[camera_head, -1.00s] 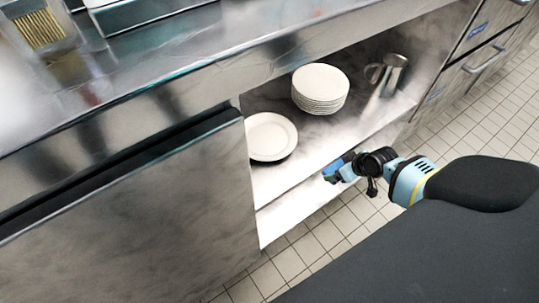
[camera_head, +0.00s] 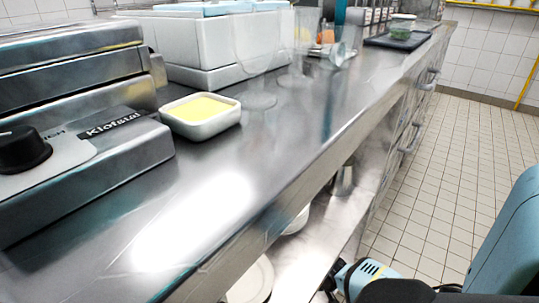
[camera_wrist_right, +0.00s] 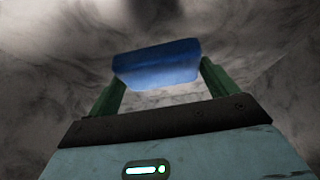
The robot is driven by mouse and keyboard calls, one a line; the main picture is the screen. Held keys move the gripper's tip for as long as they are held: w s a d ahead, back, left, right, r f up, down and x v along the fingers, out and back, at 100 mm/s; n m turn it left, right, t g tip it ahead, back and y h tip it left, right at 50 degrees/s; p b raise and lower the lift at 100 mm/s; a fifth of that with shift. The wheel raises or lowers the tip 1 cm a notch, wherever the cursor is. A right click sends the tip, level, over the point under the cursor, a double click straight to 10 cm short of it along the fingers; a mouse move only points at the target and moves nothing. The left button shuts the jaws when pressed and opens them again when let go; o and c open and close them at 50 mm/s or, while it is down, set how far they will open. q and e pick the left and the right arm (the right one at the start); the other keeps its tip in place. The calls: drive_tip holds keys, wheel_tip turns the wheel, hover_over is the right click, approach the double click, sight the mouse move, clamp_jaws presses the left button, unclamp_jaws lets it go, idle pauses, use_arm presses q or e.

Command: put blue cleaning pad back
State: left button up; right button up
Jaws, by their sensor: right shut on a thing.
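The blue cleaning pad (camera_wrist_right: 157,66) sits between the two green fingers of my right gripper (camera_wrist_right: 160,78) in the right wrist view. The right gripper is shut on it. A grey, marbled, blurred surface surrounds the pad there, and I cannot tell whether the pad touches it. In the head view my right wrist shows at the bottom edge, beside the open lower shelf, and the fingers and pad are out of sight. My left gripper is in neither view now.
The steel counter (camera_head: 215,185) holds a dish with yellow contents (camera_head: 201,114), a grey appliance (camera_head: 85,150) and a white box (camera_head: 205,50). A dark tray (camera_head: 398,40) lies far back. Under the counter, a plate (camera_head: 252,283) stands on the shelf. Tiled floor lies right.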

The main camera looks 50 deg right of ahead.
drive_tip(key=a, duration=0.4)
drive_tip(key=a+f, duration=0.1)
drive_tip(key=a, duration=0.4)
drive_tip(key=s+a+f+b, duration=0.1)
drive_tip(key=a, duration=0.4)
drive_tip(key=shift+s+a, duration=0.1)
drive_tip(key=shift+a, duration=0.05)
drive_tip(key=shift+a+f+b, duration=0.1)
drive_tip(key=shift+f+b, duration=1.7)
drive_tip(key=shift+f, duration=0.8)
drive_tip(key=shift+a, duration=0.1)
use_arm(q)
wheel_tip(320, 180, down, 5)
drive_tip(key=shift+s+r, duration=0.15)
use_arm(e)
drive_tip(key=shift+r, duration=0.1)
drive_tip(key=o, duration=0.8)
drive_tip(key=shift+f, duration=0.2)
